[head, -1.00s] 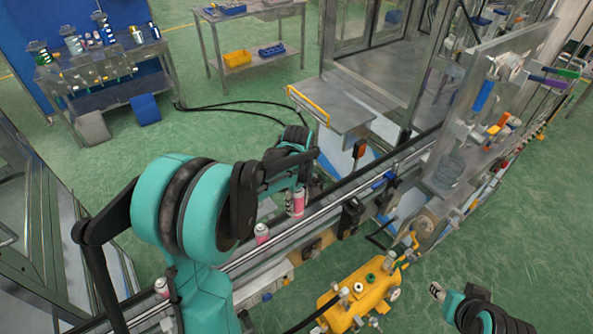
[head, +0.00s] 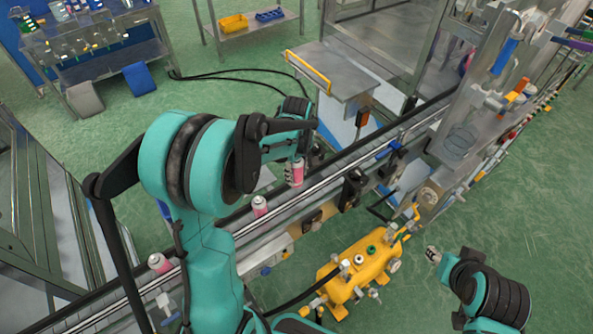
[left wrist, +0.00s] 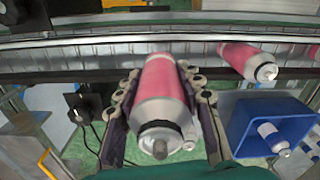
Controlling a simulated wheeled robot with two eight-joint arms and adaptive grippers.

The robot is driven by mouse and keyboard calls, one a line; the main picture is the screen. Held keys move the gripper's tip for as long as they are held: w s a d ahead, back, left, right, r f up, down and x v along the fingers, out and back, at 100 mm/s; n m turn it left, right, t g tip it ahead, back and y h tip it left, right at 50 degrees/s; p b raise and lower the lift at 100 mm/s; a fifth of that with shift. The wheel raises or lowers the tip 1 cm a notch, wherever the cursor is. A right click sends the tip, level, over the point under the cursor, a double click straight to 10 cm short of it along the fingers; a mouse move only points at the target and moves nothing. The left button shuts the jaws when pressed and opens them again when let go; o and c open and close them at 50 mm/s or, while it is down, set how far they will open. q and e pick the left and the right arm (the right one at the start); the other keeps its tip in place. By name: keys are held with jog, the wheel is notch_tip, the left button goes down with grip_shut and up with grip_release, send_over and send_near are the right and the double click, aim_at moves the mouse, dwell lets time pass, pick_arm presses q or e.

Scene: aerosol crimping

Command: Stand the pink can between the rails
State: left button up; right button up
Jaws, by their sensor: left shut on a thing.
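My left gripper (head: 296,163) is shut on a pink can (head: 294,175) with a silver end, over the conveyor line. In the left wrist view the can (left wrist: 165,80) lies between the two dark fingers (left wrist: 163,120), its silver end toward the camera. The metal rails (left wrist: 120,42) run across behind it. I cannot tell whether the can touches the belt.
Another pink can (left wrist: 248,60) is on the line in the left wrist view. A blue bin (left wrist: 238,130) with a can in it sits below the line. A yellow tank (head: 365,262) stands in front of the conveyor. A machine frame (head: 480,100) rises at the right.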

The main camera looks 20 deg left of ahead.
pick_arm(q)
jog(key=shift+f+b, duration=1.15)
jog(key=shift+f, duration=0.85)
jog(key=shift+f+b, duration=2)
jog(key=shift+f, duration=0.35)
jog(key=shift+f+b, duration=0.5)
jog(key=shift+b, duration=0.05)
jog(key=o, duration=1.2)
notch_tip(320, 180, up, 12)
jog(key=shift+r, duration=0.1)
